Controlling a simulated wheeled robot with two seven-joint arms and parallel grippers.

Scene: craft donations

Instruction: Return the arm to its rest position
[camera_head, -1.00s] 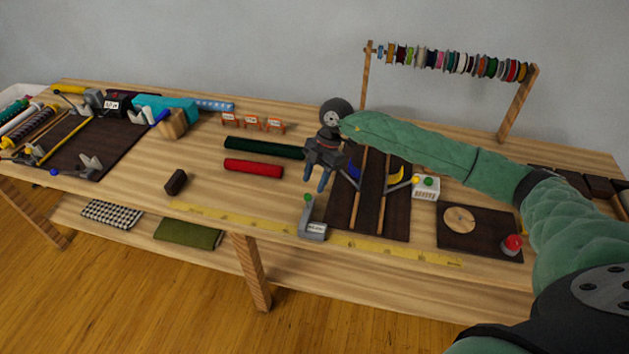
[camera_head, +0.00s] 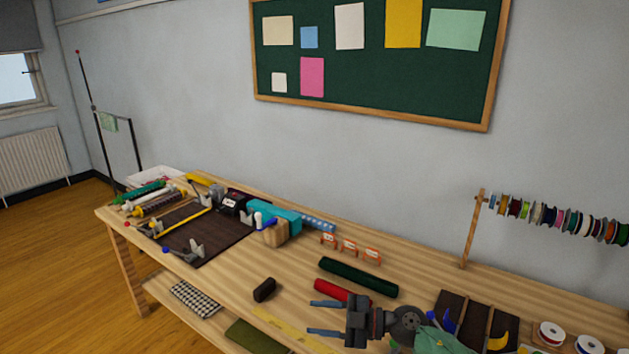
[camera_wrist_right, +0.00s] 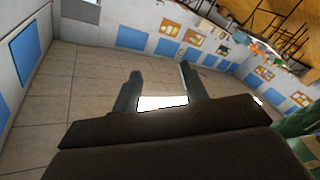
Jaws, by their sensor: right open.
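My right gripper (camera_head: 326,318) is at the lower middle of the head view, above the workbench, with its two blue-grey fingers apart and pointing left. Nothing is between them. In the right wrist view the two fingers (camera_wrist_right: 160,88) also stand apart and empty, in front of a tilted view of the far room. My right arm's green padded sleeve (camera_head: 447,341) shows at the bottom edge. The gripper partly covers a red roll (camera_head: 331,290) on the bench. My left gripper is in neither view.
The wooden bench (camera_head: 225,276) holds a green roll (camera_head: 358,277), a dark block (camera_head: 264,290), a dark board (camera_head: 213,243) with clamps, and a teal machine (camera_head: 273,217). A spool rack (camera_head: 470,238) stands at the right. A green pinboard (camera_head: 375,60) hangs behind.

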